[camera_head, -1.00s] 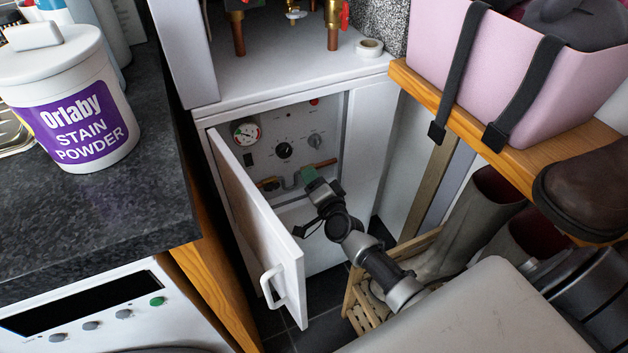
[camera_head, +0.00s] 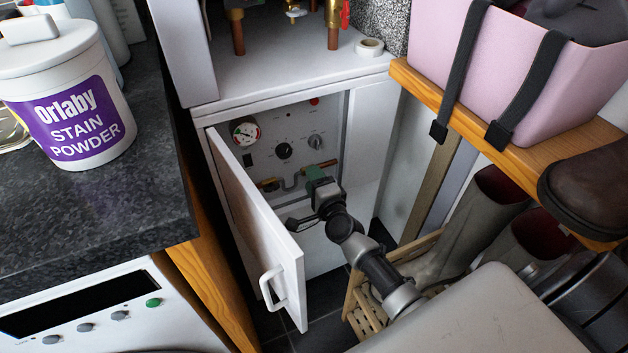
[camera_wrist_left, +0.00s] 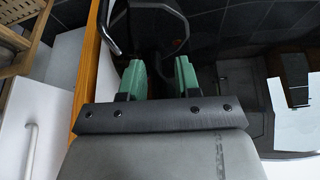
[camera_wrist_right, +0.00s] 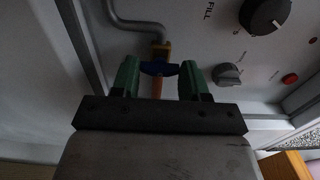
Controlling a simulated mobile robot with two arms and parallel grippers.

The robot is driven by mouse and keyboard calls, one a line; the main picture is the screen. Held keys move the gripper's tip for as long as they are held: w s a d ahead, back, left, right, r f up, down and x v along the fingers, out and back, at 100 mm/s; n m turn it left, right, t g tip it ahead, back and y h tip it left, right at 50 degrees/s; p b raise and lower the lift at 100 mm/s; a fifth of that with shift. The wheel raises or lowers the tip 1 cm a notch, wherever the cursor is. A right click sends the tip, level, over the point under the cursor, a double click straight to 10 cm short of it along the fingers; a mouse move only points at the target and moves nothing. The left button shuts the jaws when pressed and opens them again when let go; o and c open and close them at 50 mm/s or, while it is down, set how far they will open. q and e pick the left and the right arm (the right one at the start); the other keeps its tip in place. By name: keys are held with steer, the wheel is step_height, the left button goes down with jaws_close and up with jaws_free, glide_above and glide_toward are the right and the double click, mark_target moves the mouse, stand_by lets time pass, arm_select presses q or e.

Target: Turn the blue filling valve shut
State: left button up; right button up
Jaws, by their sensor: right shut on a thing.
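The blue filling valve (camera_wrist_right: 158,68) shows in the right wrist view. Its blue handle lies crosswise between the green fingers of my right gripper (camera_wrist_right: 158,80), across the line of a brass fitting and a copper pipe. My right gripper is shut on it. In the head view, my right gripper (camera_head: 315,174) is inside the open white cabinet and hides the valve. My left gripper (camera_wrist_left: 160,78) shows only in the left wrist view, its green fingers apart with nothing between them, over a dark area.
The cabinet door (camera_head: 258,225) stands open just left of my right arm. The panel (camera_head: 300,128) above the gripper has a gauge (camera_head: 246,131) and knobs (camera_head: 284,151). Boots (camera_head: 470,230) and a wooden rack (camera_head: 365,308) are close on the right. A shelf (camera_head: 460,120) carries a pink tub (camera_head: 530,70).

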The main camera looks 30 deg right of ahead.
steer(key=o, duration=0.9)
steer(key=shift+s, duration=0.1)
arm_select(q)
steer(key=shift+s+a+r+g+p, duration=0.15)
steer(key=shift+s+r+g+p, duration=0.3)
steer(key=shift+s+p, duration=0.15)
arm_select(e)
steer(key=s, duration=1)
steer(key=shift+s+a, duration=0.3)
steer(key=shift+s, duration=0.05)
arm_select(q)
steer(key=shift+s, duration=0.1)
arm_select(e)
steer(key=shift+f, duration=0.1)
